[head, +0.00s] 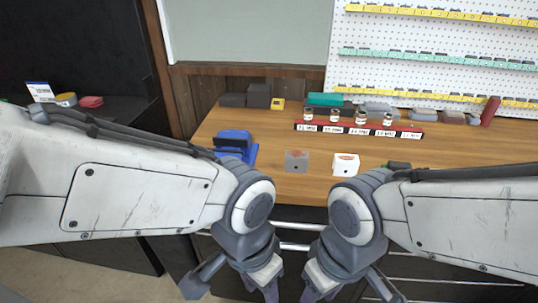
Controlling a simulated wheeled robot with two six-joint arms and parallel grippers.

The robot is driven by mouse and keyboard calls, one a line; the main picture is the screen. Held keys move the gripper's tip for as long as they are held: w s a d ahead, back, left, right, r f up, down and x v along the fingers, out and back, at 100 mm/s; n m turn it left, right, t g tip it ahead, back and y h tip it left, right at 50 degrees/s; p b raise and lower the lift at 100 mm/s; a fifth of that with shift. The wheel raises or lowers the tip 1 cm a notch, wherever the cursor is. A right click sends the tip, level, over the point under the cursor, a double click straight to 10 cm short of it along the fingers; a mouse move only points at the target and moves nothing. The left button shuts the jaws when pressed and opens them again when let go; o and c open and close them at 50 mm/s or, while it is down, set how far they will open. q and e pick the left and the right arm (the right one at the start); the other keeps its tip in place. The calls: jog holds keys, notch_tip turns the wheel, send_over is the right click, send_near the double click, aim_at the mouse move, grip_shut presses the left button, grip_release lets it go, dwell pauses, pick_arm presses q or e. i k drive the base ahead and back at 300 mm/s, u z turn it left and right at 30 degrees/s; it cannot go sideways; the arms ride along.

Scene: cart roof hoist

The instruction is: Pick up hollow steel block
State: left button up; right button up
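A small grey metallic block (297,161) stands on the wooden table near its front edge; I take it for the hollow steel block, but a hollow cannot be made out clearly. A white block (346,164) with a reddish patch on top and a dark dot on its front stands to its right, apart from it. My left gripper (268,289) and my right gripper (315,291) hang low in front of the table, below both blocks in the picture. Neither touches a block. Their fingertips run to the bottom edge, so their opening is unclear.
A blue holder (236,146) stands on the table's left. A red rack (358,130) with several small jars and labels lies behind the blocks. Dark boxes (246,98) stand at the back. A pegboard (432,60) with colored shelves rises behind. Bare wood surrounds the blocks.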

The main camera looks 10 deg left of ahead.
aim_at(345, 164)
jog(key=z, duration=2.2)
jog(key=i, duration=1.35)
jog(key=u, duration=1.7)
